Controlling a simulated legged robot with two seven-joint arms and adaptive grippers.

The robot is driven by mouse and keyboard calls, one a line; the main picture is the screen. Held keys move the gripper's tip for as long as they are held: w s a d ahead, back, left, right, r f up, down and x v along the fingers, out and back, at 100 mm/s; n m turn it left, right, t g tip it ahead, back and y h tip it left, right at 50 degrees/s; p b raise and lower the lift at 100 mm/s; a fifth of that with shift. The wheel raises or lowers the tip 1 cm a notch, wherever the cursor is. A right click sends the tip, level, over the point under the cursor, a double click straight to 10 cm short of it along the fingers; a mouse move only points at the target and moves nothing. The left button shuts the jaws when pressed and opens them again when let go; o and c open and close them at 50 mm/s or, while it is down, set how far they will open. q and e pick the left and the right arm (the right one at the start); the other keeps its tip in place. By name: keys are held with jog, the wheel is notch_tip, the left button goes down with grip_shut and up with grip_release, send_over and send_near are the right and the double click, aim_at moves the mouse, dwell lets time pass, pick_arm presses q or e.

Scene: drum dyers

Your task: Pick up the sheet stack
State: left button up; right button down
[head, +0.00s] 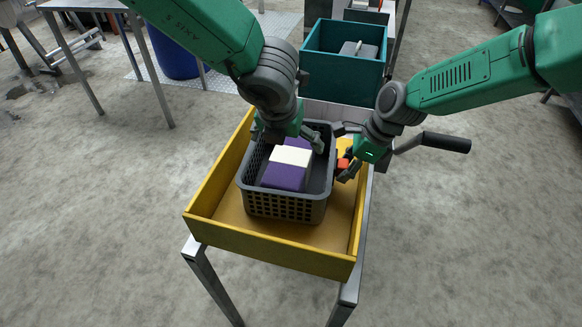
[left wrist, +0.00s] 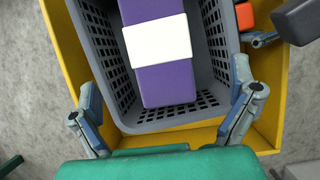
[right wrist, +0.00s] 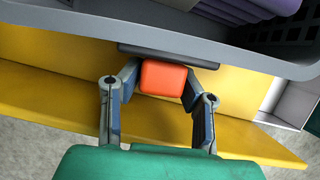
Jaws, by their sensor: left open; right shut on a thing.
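The sheet stack (head: 284,177) is a purple block with a white band around its middle. It lies in a grey perforated basket (head: 285,207), and its far end is partly hidden by my left gripper. My left gripper (head: 290,138) is open over the basket. In the left wrist view its fingers stand apart on either side of the stack (left wrist: 168,85), not touching it. My right gripper (head: 343,154) is at the basket's right side, shut on an orange block (right wrist: 163,78) beside the basket wall.
The basket stands in a yellow tray (head: 270,256) on a metal-legged table. A teal bin (head: 343,73) with a grey item stands behind. A crank with a dark handle (head: 446,142) juts out at the right. A blue drum (head: 172,52) is at the back left.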

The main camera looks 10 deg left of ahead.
aim_at(291, 155)
pick_arm(q)
jog(key=x, duration=0.9)
jog(key=shift+w+f, duration=0.15)
jog(key=shift+w, duration=0.15)
jog(key=shift+c, duration=0.5)
jog(key=shift+a, duration=0.1)
jog(key=c, duration=1.6)
notch_tip(291, 155, up, 18)
jog(key=shift+r, duration=0.1)
pick_arm(e)
jog(key=c, duration=1)
grip_release()
jog(key=shift+c, duration=0.2)
